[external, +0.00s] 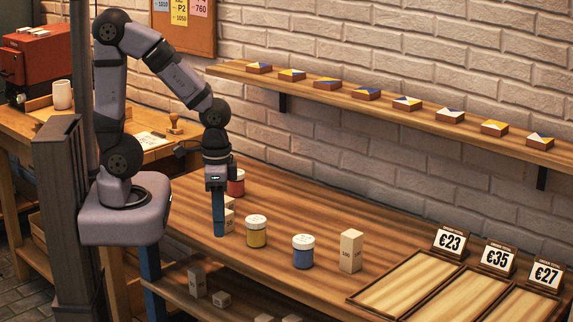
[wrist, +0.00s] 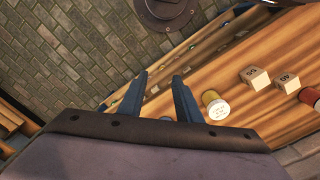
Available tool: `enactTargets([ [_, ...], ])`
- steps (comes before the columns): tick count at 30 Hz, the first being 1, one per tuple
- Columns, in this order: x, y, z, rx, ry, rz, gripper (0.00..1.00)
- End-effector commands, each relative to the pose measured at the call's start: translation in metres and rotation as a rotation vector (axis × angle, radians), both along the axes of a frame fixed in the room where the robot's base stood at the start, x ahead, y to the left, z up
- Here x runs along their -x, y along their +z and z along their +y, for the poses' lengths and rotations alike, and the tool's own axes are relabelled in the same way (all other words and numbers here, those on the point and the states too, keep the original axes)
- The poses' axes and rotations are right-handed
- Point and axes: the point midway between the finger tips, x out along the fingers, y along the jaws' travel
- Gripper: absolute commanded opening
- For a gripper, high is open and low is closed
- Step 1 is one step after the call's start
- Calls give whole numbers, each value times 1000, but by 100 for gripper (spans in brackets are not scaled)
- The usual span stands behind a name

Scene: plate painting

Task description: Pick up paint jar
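Three paint jars with white lids stand on the wooden table in the external view: a red jar (external: 237,184), a yellow jar (external: 256,237) and a blue jar (external: 303,256). My gripper (external: 219,232) points down over the table, just left of the yellow jar. In the wrist view my gripper (wrist: 159,77) has its two blue fingers apart with nothing between them. The yellow jar (wrist: 212,108) shows there to the right of the fingers, apart from them, and the red jar (wrist: 313,97) is cut by the right edge. The blue jar is not clearly visible there.
A tall pale block (external: 351,250) stands right of the blue jar. Smaller blocks sit partly behind my gripper; the wrist view shows two, one block (wrist: 255,78) and another block (wrist: 287,82). Framed trays (external: 398,288) lie at the right. A wall shelf (external: 400,105) holds several small painted tiles.

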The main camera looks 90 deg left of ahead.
Motion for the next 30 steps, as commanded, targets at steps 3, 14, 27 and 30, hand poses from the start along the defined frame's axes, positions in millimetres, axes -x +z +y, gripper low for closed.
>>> enactTargets([
  [3, 0, 0, 0, 0, 0, 0, 31],
  [14, 0, 0, 0, 0, 0, 0, 62],
  [27, -1, 37, 0, 0, 0, -5, 62],
  [30, -1, 54, 0, 0, 0, -7, 62],
])
